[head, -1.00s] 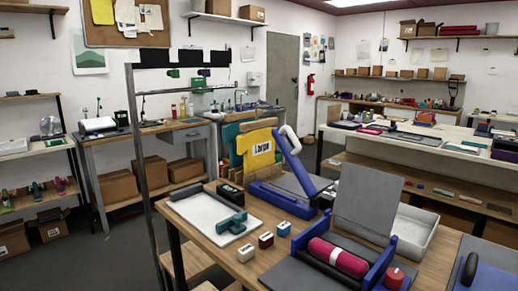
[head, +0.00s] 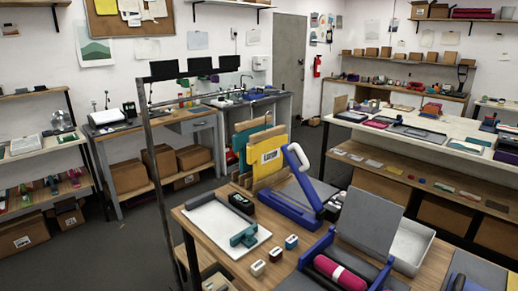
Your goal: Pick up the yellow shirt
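The yellow shirt (head: 267,158) shows as a flat yellow piece with a white printed label, standing upright in a wooden rack (head: 243,180) on the near workbench. A teal piece (head: 240,139) stands upright behind it, with brown panels around them. The blue arm of a press stands just right of the shirt and comes close to its right edge in the picture. Neither of my grippers is in the head view.
The near workbench (head: 275,222) holds a white tray (head: 205,225) with a teal tool, several small blocks, a blue press (head: 290,208) with a raised arm, and a pink roll (head: 340,272). A dark metal post (head: 158,170) rises at its left.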

